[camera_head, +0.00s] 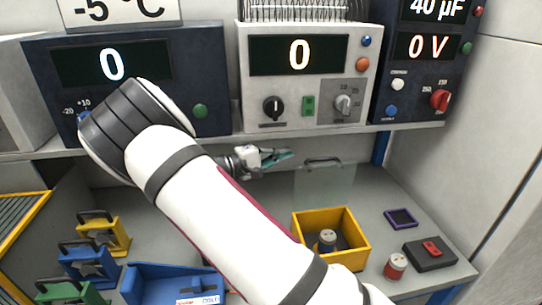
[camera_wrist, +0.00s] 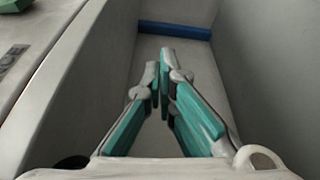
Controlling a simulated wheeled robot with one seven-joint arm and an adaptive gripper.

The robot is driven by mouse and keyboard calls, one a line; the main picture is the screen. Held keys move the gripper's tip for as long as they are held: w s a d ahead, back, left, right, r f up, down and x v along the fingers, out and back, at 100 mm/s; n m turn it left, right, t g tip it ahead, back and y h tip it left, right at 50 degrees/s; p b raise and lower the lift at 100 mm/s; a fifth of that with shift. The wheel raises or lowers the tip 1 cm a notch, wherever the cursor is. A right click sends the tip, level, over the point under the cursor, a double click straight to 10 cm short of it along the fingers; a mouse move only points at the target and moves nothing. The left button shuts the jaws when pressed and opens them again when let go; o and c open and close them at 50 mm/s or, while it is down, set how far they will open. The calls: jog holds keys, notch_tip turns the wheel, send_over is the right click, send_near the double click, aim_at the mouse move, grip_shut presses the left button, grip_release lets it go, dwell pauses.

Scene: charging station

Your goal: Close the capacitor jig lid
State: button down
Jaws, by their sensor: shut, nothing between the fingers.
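The capacitor jig appears to be the yellow open-topped box (camera_head: 363,254), with a capacitor (camera_head: 327,240) standing inside it. Its clear lid (camera_head: 325,188) stands raised behind the box, with a dark handle (camera_head: 323,161) at its top edge. My gripper (camera_head: 290,155) is left of the handle, apart from it, just under the shelf. In the wrist view my teal-padded fingers (camera_wrist: 164,62) are shut and empty. The wrist view shows neither lid nor box. My arm covers part of the bench left of the box.
The instrument shelf (camera_head: 400,128) runs above my gripper. A red capacitor (camera_head: 396,266), a dark block with a red switch (camera_head: 430,254) and a purple-rimmed tray (camera_head: 401,218) lie right of the box. Blue bins (camera_head: 150,285) and small handled boxes (camera_head: 103,235) stand left.

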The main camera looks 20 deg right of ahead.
jog(key=shift+s+d+r+p, duration=0.1)
jog(key=shift+s+d+p, duration=0.45)
jog(key=shift+s, duration=0.4)
jog(key=shift+s+d+r+p, duration=0.1)
jog(key=shift+s+d+p, duration=0.25)
jog(key=shift+s+d, duration=0.45)
jog(key=shift+s+a, duration=0.1)
jog(key=shift+a, duration=0.05)
